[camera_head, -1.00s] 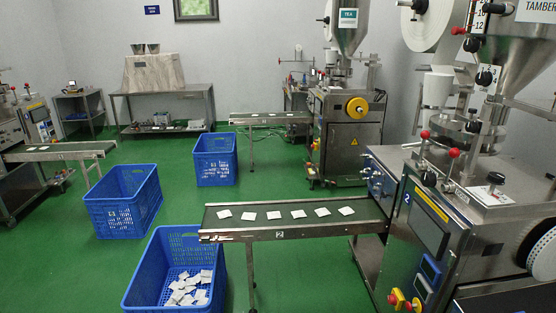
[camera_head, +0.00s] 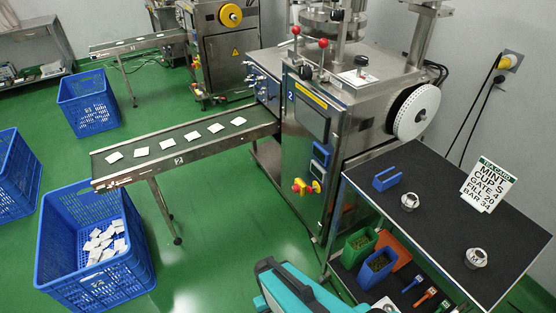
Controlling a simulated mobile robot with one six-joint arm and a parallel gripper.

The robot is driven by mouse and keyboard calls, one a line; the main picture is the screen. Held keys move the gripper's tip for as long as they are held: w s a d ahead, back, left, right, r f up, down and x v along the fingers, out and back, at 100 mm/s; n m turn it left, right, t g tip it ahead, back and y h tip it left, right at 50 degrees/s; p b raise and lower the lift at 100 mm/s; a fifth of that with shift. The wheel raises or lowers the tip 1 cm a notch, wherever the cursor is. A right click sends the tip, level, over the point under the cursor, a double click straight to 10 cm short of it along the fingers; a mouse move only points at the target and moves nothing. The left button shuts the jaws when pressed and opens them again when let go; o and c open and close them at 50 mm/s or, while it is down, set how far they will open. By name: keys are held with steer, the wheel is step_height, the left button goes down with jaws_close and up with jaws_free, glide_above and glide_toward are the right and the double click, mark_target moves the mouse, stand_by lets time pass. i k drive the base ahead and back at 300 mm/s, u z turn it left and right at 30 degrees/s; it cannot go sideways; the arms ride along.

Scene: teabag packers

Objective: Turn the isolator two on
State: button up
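Machine two (camera_head: 350,120) is a steel teabag packer marked with a blue "2", right of centre. A grey wall box with a round yellow part (camera_head: 505,62) is at the upper right, behind the machine, with dark cables hanging below it. It looks like an isolator, but I can read no number on it and cannot tell its switch position. On the machine's front are a red and yellow button (camera_head: 299,187) and a yellow control (camera_head: 316,187) beside it; their states are too small to tell. My gripper is not in view.
A dark-topped bench (camera_head: 430,210) stands in front of the wall box, holding a blue holder (camera_head: 387,178), metal pieces (camera_head: 410,202) and a sign (camera_head: 487,186). A conveyor (camera_head: 185,148) extends left from the machine above a blue crate (camera_head: 95,290). Green floor is open below the conveyor.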

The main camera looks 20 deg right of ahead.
mark_target(297, 188)
steer(key=u, duration=1.35)
steer(key=i, duration=0.6)
steer(key=z, duration=0.1)
